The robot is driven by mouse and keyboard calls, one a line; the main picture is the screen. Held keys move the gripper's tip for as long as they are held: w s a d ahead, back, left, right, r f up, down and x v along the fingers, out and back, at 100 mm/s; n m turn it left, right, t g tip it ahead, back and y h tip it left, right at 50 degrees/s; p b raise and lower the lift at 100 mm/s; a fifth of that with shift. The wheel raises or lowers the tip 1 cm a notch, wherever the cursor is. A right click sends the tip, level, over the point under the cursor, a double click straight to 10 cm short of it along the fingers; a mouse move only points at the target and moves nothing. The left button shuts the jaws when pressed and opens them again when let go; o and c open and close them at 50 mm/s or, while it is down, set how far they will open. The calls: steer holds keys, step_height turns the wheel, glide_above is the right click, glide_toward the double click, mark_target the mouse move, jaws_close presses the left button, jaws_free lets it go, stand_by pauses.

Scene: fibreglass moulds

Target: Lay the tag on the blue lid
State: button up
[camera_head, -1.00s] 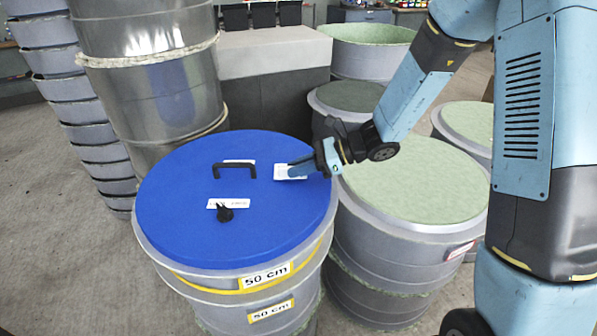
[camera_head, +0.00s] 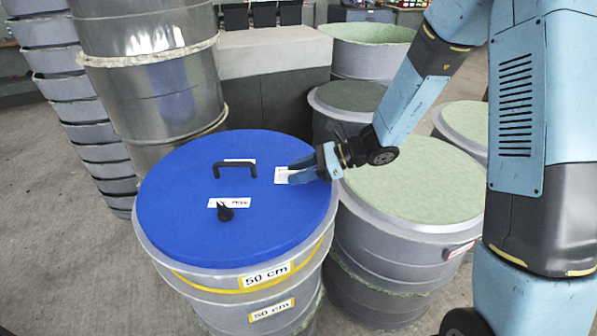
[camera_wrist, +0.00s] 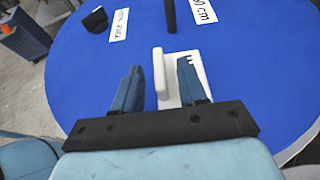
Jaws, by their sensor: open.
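The white tag (camera_head: 282,176) lies on the right part of the round blue lid (camera_head: 178,220), which tops a grey drum. In the wrist view the tag has a flat plate (camera_wrist: 187,67) and a raised white tab (camera_wrist: 159,78). My gripper (camera_head: 301,171) is low over the lid's right side, its fingers partly covering the tag. In the wrist view my gripper (camera_wrist: 160,83) is open, one finger on each side of the tab, with gaps visible. The right finger overlaps the plate in view; I cannot tell whether it touches.
A black handle (camera_head: 235,167), a black knob (camera_head: 225,214) and white labels (camera_head: 230,203) sit on the lid. A drum with a pale green top (camera_head: 415,185) stands close at right. Stacked moulds (camera_head: 155,80) and a grey block (camera_head: 275,54) stand behind.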

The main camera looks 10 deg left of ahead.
steer(key=v, duration=1.2)
steer(key=s+d+r+n+t+h, duration=0.4)
steer(key=s+d+r+n+h, duration=0.2)
steer(key=d, duration=0.5)
steer(key=s+d+r+n+t+h, duration=0.4)
steer(key=s+d+r+n+h, duration=0.3)
steer(key=s+d+r+n, duration=0.2)
steer(key=s+d+r, duration=0.2)
steer(key=s+r, duration=0.1)
steer(key=s, duration=0.1)
steer(key=shift+d+n, duration=0.25)
steer(key=shift+n, duration=0.15)
steer(key=shift+s, duration=0.1)
